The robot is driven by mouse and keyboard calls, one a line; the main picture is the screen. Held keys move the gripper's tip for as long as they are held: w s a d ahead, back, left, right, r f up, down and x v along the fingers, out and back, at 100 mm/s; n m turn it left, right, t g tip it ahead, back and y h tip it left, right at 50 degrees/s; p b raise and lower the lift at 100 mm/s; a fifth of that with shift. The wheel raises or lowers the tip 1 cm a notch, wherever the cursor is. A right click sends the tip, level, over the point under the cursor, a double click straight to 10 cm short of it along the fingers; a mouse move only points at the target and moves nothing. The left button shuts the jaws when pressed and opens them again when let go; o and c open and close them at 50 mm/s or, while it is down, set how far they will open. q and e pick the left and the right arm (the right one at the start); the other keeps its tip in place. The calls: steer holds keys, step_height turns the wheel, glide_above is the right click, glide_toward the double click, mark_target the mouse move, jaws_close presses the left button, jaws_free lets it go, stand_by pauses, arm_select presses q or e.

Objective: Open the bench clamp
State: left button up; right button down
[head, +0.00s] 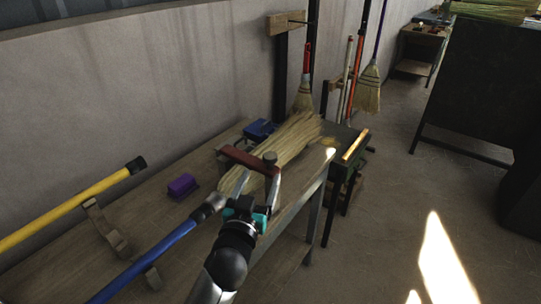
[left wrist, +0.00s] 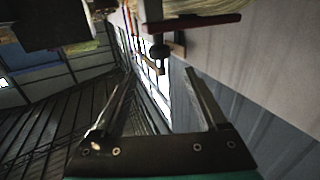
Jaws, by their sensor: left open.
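The bench clamp has a dark red bar (head: 243,157) lying across the straw bundle (head: 290,145) on the workbench, with a dark round knob (head: 270,158) near its right end. My left gripper (head: 258,180) is open and empty, right by the near side of the bar and knob. In the left wrist view the red bar (left wrist: 205,21) shows at the top, and the dark knob (left wrist: 160,50) stands just beyond the gap between the open fingertips (left wrist: 158,72). I see no contact. The clamp's lower part is hidden behind my gripper. My right gripper is out of view.
A blue handle (head: 160,254) lies on wooden rests just left of my left arm. A yellow handle (head: 75,205) lies further left. A purple block (head: 182,186) and a blue object (head: 260,130) sit on the workbench (head: 140,210).

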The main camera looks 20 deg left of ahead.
mark_target(268, 160)
arm_select(q)
steer(key=w+b, duration=0.1)
steer(key=w, duration=0.9)
steer(key=shift+a, duration=0.2)
steer(key=shift+c, duration=0.4)
jaws_close()
stand_by(0.8)
